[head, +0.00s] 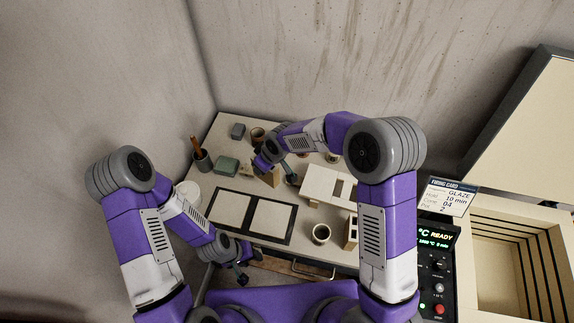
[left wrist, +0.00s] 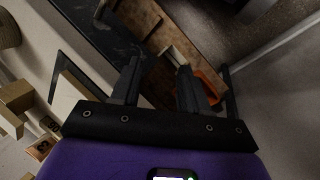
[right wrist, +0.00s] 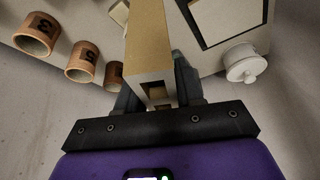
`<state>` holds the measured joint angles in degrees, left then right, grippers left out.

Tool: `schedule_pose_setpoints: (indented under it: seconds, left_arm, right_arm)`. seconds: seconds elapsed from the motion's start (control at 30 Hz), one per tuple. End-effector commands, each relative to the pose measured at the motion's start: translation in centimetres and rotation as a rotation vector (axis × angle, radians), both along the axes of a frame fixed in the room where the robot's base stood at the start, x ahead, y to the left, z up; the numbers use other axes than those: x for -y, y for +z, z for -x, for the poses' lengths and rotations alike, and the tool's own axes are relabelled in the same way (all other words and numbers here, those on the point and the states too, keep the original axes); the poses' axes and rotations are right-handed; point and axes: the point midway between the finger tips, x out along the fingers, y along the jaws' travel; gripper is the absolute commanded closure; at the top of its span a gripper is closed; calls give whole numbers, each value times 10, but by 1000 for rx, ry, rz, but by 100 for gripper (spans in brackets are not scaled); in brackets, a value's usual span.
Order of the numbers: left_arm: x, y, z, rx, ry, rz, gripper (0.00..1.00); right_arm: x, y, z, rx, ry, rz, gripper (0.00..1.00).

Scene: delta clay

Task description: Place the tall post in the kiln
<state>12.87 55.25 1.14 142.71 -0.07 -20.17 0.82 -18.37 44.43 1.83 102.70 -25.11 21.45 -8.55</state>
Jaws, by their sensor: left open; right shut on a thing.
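The tall post is a tan block; in the right wrist view the post (right wrist: 148,45) stands between the fingers, with a notch at its near end. My right gripper (right wrist: 155,80) is shut on it. In the head view the right gripper (head: 263,163) is at the back of the table, and a tan piece (head: 271,178) shows beside it, partly hidden by the arm. The kiln (head: 485,208) is at the right with its lid (head: 525,130) raised and its chamber uncovered. My left gripper (head: 241,272) is open and empty near the table's front edge; its fingers (left wrist: 160,80) show apart.
A dark-framed pair of pale boards (head: 252,238) lies on the table (head: 225,125). White shelf-like pieces (head: 320,183) and a cup (head: 321,234) stand right of it. A control panel (head: 437,265) and a firing card (head: 450,196) stand beside the kiln. Terracotta cups (right wrist: 83,62) are near the post.

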Motion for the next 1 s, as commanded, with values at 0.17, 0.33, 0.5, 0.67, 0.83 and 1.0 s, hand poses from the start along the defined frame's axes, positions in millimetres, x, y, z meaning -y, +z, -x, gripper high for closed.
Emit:
schedule_pose_setpoints:
  seconds: [0.17,0.33,0.5,0.67,0.83,1.0]
  left_arm:
    - [0,1,0,0,1,0,55]
    - [0,-1,0,-1,1,0,55]
    - [0,-1,0,-1,1,0,55]
    - [0,-2,0,0,0,0,55]
    - [0,-3,0,0,0,0,55]
    - [0,-3,0,0,0,0,55]
  right_arm:
    - [-1,-7,-7,-5,29,1,100]
    - [-2,-40,-7,-5,30,2,100]
    - [-2,-57,-7,-3,29,0,100]
    - [-2,-73,-7,-4,29,2,100]
    - [-2,-94,-7,-2,29,-1,100]
    - [-2,-94,-8,0,29,-1,100]
